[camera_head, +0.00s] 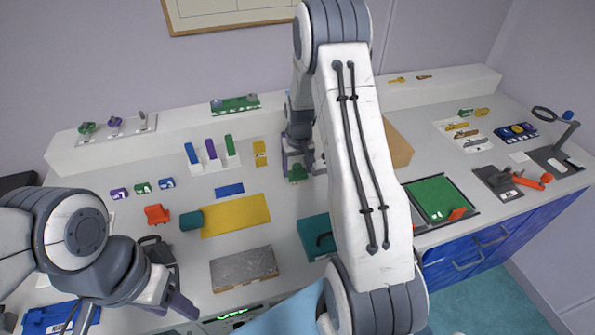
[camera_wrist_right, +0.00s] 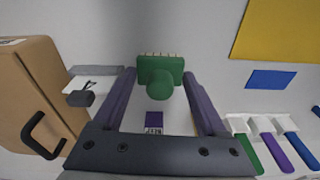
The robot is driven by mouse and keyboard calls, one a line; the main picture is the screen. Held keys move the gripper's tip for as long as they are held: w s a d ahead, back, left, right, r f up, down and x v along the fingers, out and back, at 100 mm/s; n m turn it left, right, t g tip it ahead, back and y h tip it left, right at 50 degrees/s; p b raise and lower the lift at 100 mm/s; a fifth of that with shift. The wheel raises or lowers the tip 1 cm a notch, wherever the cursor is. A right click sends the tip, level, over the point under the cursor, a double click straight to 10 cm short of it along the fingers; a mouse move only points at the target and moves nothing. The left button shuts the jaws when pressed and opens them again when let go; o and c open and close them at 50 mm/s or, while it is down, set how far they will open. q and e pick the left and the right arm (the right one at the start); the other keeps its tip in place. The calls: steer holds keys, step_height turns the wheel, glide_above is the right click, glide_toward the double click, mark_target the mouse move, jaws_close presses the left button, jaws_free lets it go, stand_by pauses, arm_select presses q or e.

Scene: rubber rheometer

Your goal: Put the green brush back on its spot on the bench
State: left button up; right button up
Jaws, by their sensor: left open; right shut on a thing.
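The green brush (camera_wrist_right: 160,74) has a rectangular block with pale bristles along one edge and a round knob. In the head view the brush (camera_head: 298,174) shows at the tips of my right gripper (camera_head: 304,162), low over the back middle of the bench (camera_head: 285,207). I cannot tell whether it touches the bench. A small printed label (camera_wrist_right: 154,120) shows between the fingers. My left gripper (camera_head: 172,298) is open and empty near the front left of the bench.
A rack of coloured tools (camera_head: 213,160) and yellow blocks (camera_head: 260,154) stand left of the right gripper. A brown box (camera_wrist_right: 30,95) stands beside it, partly behind my arm in the head view. A yellow mat (camera_head: 236,215) and a teal case (camera_head: 316,236) lie nearer the front.

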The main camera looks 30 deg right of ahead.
step_height(320, 180, down, 2)
steer(key=shift+f, duration=0.1)
